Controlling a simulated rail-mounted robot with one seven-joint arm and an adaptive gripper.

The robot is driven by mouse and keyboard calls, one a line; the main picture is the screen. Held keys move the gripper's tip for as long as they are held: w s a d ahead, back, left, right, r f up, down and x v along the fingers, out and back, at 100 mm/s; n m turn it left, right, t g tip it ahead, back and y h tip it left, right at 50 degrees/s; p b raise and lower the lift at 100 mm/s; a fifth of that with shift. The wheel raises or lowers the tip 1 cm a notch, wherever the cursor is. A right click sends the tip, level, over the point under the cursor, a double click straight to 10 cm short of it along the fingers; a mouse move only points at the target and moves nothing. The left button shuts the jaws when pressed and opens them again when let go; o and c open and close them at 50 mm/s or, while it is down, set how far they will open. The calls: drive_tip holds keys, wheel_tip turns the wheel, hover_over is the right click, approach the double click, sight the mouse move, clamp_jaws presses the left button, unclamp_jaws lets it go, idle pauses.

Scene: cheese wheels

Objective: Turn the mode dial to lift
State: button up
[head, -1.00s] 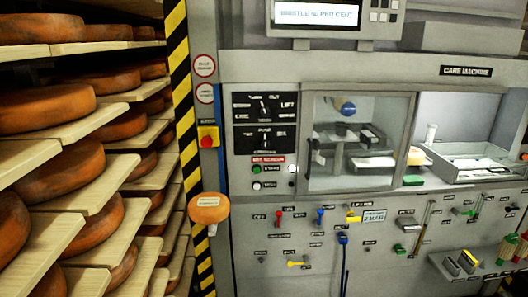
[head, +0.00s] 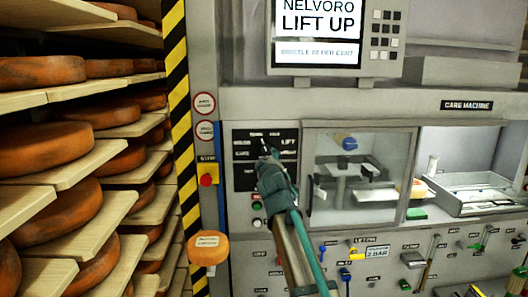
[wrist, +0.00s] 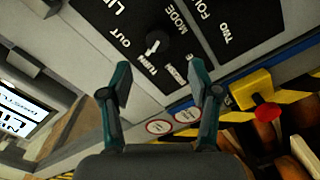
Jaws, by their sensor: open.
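The mode dial (wrist: 157,42) is a small dark knob with a white mark on a black panel (head: 240,137). In the wrist view its mark seems to point toward the "TURN OUT" lettering; "LIFT" is at the upper left. In the head view my gripper (head: 268,158) is in front of the panel and largely hides the knob. The wrist view shows my gripper (wrist: 160,82) open and empty, its two teal fingers apart, with the knob beyond the fingertips and roughly between them. I see no contact.
A screen (head: 318,22) reads "NELVORO LIFT UP". A second dial panel (wrist: 228,22) adjoins the first. Cheese shelves (head: 60,180) stand at left.

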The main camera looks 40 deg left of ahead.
sight(266, 150)
drive_tip(key=p+x, duration=0.1)
drive_tip(key=x, duration=0.2)
drive_tip(key=p+x, duration=0.1)
drive_tip(key=x, duration=0.3)
drive_tip(key=p+x, duration=0.1)
drive_tip(key=x, duration=0.2)
drive_tip(key=shift+w+a+r+p, duration=0.1)
drive_tip(key=shift+a+r+p, duration=0.1)
drive_tip(key=shift+r+p, duration=0.15)
drive_tip(key=shift+f, duration=0.1)
drive_tip(key=c, duration=1.2)
